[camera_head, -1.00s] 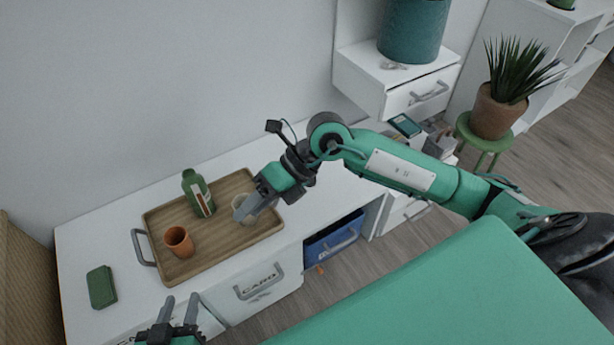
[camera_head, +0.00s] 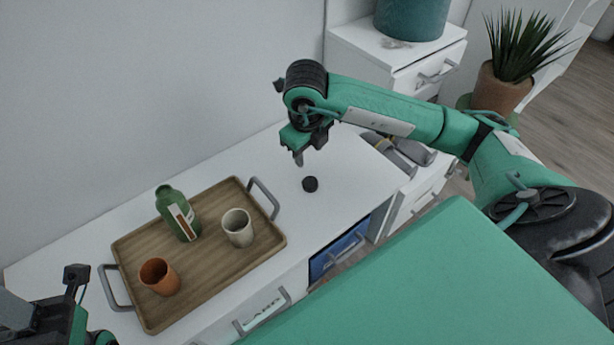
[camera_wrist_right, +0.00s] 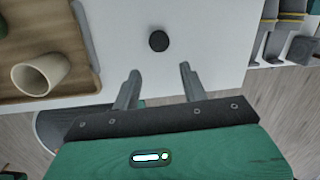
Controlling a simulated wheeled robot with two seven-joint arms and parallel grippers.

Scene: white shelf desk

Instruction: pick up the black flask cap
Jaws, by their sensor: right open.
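The black flask cap (camera_head: 310,184) lies on the white desk top, to the right of the tray. It also shows in the right wrist view (camera_wrist_right: 158,41), ahead of the fingers and roughly centred between them. My right gripper (camera_head: 299,160) is above the desk, just behind and over the cap in the head view. In the right wrist view its two fingers (camera_wrist_right: 156,84) are apart with nothing between them. My left arm shows at the lower left corner of the head view; its fingertips are not visible.
A wooden tray (camera_head: 215,268) with grey handles holds a green flask (camera_head: 177,214), a cream cup (camera_head: 238,228) and an orange cup (camera_head: 159,277). Grey items (camera_head: 400,150) lie right of the cap. The desk around the cap is clear.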

